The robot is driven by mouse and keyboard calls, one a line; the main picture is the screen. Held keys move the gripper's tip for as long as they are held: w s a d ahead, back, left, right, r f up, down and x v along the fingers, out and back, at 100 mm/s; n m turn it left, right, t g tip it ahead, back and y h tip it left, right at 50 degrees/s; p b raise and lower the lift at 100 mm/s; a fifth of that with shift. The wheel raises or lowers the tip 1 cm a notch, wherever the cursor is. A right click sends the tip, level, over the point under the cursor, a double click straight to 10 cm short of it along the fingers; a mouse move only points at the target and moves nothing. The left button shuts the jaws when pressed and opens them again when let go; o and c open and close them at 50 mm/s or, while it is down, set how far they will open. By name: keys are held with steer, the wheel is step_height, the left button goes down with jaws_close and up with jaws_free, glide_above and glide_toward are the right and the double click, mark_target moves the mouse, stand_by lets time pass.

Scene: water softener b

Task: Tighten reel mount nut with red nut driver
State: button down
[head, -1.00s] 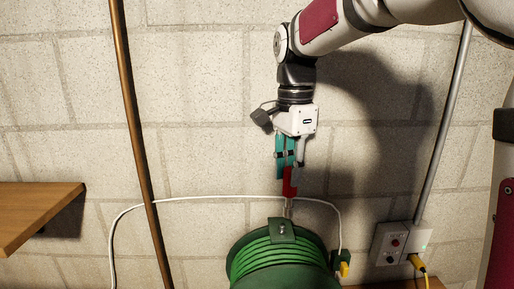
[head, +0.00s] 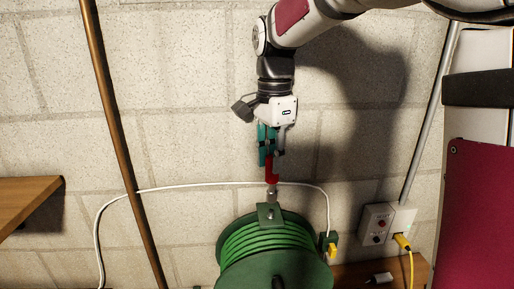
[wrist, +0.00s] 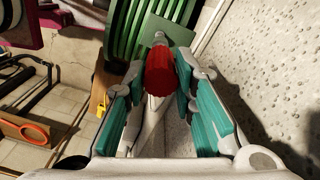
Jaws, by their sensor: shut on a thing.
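My gripper (head: 271,158) hangs pointing down and is shut on the red handle of the nut driver (head: 272,170). In the wrist view, the red handle (wrist: 160,73) sits between the teal finger pads of my gripper (wrist: 160,90). The driver's metal shaft (head: 271,191) points down, just above the green mount bracket (head: 264,221). The mount nut (head: 270,213) shows as a small light spot on the bracket, below the shaft. I cannot tell whether the driver touches it. The bracket stands at the top of the green hose reel (head: 262,270).
The block wall (head: 180,90) is close behind. A white cord (head: 200,185) crosses it behind the driver. A brown pipe (head: 115,130) and wooden shelf (head: 25,200) are at left. An outlet box (head: 385,222) with a yellow plug (head: 402,242) is at right, above a wooden ledge (head: 410,268).

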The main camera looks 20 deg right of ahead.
mark_target(271, 177)
steer(key=shift+f, duration=1.2)
steer(key=shift+f+p, duration=0.5)
steer(key=shift+f, duration=0.25)
stand_by(0.5)
steer(key=shift+f, duration=0.35)
steer(key=shift+f, duration=0.2)
stand_by(0.4)
